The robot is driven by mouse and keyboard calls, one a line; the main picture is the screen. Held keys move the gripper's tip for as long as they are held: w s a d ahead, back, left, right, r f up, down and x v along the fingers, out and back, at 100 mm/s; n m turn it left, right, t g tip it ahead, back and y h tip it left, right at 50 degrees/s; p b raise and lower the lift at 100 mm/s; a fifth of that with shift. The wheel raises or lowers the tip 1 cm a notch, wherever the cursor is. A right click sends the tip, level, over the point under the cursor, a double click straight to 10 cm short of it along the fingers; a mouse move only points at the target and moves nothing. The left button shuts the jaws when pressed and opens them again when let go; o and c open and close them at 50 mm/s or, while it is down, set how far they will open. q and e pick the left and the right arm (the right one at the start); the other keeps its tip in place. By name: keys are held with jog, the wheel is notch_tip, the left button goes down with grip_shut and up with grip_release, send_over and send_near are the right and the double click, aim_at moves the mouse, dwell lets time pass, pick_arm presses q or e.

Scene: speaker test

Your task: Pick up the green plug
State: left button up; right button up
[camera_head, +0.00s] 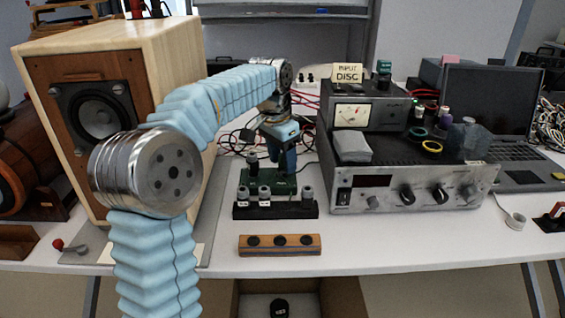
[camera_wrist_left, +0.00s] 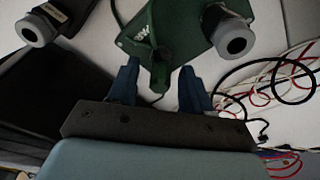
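The green plug (camera_head: 282,183) sits behind a black block (camera_head: 275,210) on the white table, with grey round connectors around it. In the left wrist view the green plug (camera_wrist_left: 163,35) shows a flat green body with a narrow part pointing toward my gripper. My left gripper (camera_head: 285,166) points down over it from behind and hides part of it. In the wrist view the two blue fingers of my left gripper (camera_wrist_left: 159,82) stand apart on either side of the narrow green part, with gaps visible. My right gripper is not in view.
A wooden speaker (camera_head: 170,60) stands left, beside my left arm. A grey amplifier (camera_head: 410,190) stands right, with a meter box (camera_head: 365,105) on it. A wooden strip with black discs (camera_head: 280,251) lies in front. Red and black cables (camera_wrist_left: 265,95) lie near the gripper.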

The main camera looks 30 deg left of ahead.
pick_arm(q)
grip_shut()
jog(key=shift+r, duration=0.1)
jog(key=shift+r, duration=0.25)
notch_tip(320, 180, up, 2)
jog(key=shift+r, duration=0.25)
jog(key=s+d+r, duration=0.9)
jog(key=d, duration=0.1)
jog(key=shift+s+r+b, duration=0.35)
jog(key=shift+r+b, duration=0.05)
jog(key=shift+d+r, duration=0.1)
